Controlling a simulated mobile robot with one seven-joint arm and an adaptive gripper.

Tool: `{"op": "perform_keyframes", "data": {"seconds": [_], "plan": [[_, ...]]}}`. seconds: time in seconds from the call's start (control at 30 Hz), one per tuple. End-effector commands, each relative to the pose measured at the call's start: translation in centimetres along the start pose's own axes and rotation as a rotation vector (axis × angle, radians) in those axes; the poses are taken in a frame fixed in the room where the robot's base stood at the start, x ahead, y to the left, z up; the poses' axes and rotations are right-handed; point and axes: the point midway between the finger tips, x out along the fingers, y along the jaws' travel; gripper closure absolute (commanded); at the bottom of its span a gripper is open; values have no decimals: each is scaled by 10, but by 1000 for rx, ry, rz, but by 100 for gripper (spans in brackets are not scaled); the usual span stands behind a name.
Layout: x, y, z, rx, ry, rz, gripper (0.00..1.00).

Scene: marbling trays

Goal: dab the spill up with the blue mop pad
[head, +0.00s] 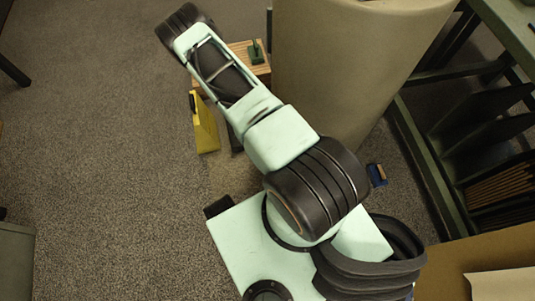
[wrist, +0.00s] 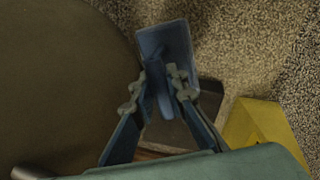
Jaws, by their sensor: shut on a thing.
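In the wrist view my gripper (wrist: 160,85) is shut on the blue mop pad (wrist: 166,42), gripping its upright blue grip part between the two fingers. The pad's flat plate reaches out past the fingertips, over the speckled floor. In the head view my own arm hides the gripper and the pad. A slightly browner patch of floor (head: 228,178) shows beside my arm in the head view; I cannot tell for sure whether it is the spill. Whether the pad touches the floor is also unclear.
A yellow wedge-shaped stand (head: 206,128) is close by, also in the wrist view (wrist: 258,130). A large tan rounded body (head: 350,60) stands beside the arm. A wooden box (head: 262,73) is behind. A small blue-and-tan object (head: 377,174) lies right.

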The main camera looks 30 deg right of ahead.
Motion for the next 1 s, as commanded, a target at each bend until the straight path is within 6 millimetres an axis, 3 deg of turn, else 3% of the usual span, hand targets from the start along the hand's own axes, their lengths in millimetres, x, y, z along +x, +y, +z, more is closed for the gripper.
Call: {"op": "perform_keyframes", "data": {"seconds": [0.03,0.1,0.47,0.83,1.0], "plan": [[17,-2,3,-2,-2,-1,97],[27,-2,6,-4,-1,-3,97],[48,-4,11,-8,0,-6,97],[85,-12,11,-10,-1,-6,97],[91,-13,11,-8,0,-6,97]]}}
